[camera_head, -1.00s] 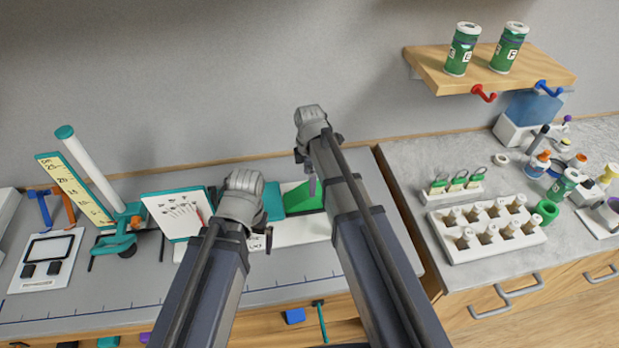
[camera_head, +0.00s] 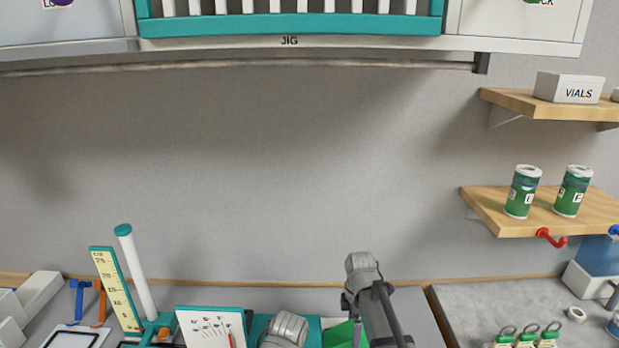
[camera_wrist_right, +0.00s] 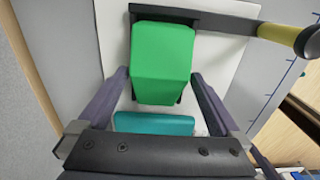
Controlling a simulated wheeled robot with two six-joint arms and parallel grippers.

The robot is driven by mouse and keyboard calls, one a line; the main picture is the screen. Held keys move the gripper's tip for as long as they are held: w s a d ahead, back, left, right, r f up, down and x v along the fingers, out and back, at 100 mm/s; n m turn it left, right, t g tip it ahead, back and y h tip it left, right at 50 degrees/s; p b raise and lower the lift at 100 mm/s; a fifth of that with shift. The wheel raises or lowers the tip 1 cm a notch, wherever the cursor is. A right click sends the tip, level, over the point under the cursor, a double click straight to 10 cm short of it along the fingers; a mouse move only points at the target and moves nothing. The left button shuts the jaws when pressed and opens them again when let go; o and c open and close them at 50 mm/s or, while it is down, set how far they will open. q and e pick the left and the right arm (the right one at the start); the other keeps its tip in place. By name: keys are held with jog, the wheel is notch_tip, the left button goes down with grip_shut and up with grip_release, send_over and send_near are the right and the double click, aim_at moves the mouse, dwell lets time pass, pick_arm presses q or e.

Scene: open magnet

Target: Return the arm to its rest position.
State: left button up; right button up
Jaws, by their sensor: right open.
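My right arm's wrist (camera_head: 364,268) stands at the bottom middle of the head view, in front of the wall. In the right wrist view my right gripper (camera_wrist_right: 158,88) is open, with its two dark fingers apart. A green block (camera_wrist_right: 163,60) shows between and beyond the fingers, over a white board (camera_wrist_right: 112,40); I cannot tell its distance from them. My left arm's wrist (camera_head: 287,328) shows at the bottom edge of the head view; its jaws are hidden.
A teal piece (camera_wrist_right: 153,123) lies near the green block. A yellow scale (camera_head: 115,288) and a white tube (camera_head: 137,270) stand at the left. Shelves with green cans (camera_head: 522,192) and a vials box (camera_head: 568,88) are at the right. A teal jig rack (camera_head: 290,25) is above.

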pick_arm(q)
notch_tip(320, 180, down, 4)
jog(key=b, duration=0.3)
jog(key=shift+r, duration=0.1)
pick_arm(e)
notch_tip(320, 180, down, 4)
jog(key=shift+r, duration=0.1)
pick_arm(q)
jog(key=shift+s, duration=0.1)
pick_arm(e)
jog(key=shift+s, duration=0.1)
pick_arm(q)
jog(key=shift+r, duration=0.1)
pick_arm(e)
jog(key=shift+r, duration=0.1)
